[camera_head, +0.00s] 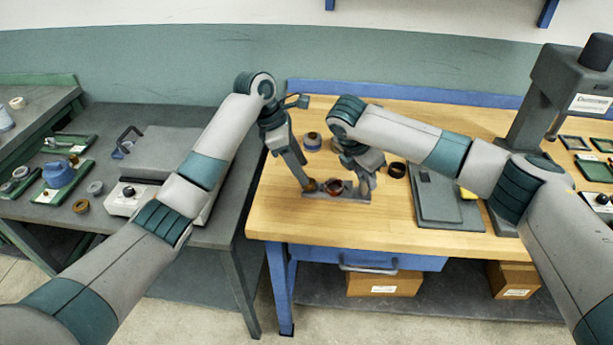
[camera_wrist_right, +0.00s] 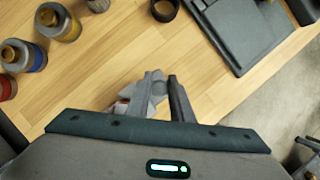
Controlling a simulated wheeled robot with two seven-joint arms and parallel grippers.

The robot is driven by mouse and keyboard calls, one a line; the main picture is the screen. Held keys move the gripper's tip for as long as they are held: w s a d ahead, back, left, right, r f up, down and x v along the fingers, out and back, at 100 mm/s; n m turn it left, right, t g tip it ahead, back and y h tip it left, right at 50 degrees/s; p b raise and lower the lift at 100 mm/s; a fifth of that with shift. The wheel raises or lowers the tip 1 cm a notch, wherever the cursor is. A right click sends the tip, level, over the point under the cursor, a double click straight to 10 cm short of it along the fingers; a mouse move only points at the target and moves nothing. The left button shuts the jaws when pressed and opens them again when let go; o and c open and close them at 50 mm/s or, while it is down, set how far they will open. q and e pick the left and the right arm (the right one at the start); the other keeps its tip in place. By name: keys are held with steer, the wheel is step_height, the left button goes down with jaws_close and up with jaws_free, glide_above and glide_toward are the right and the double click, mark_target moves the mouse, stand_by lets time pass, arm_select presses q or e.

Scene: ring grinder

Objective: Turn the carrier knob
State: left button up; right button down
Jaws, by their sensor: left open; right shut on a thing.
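A small fixture with a grey base plate (camera_head: 350,196) and a reddish-brown round part (camera_head: 334,187) sits near the front of the wooden bench. My right gripper (camera_head: 362,180) is over the right side of this fixture. In the right wrist view my right gripper (camera_wrist_right: 167,82) is shut on a small pale grey part (camera_wrist_right: 157,93), which looks like the carrier knob; the fingers hide much of it. A little red shows to its left. My left gripper (camera_head: 306,186) points down at the fixture's left end and is open. Whether it touches the fixture cannot be told.
A dark ring (camera_head: 397,169) and a grey flat fixture (camera_head: 440,200) lie to the right. Several capped jars, one yellow (camera_wrist_right: 58,22), stand left in the wrist view. A tall grey press (camera_head: 562,90) stands at the right. Bare wood lies along the front edge.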

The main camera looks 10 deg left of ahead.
arm_select(q)
steer(key=shift+x, duration=2.25)
steer(key=c, duration=1)
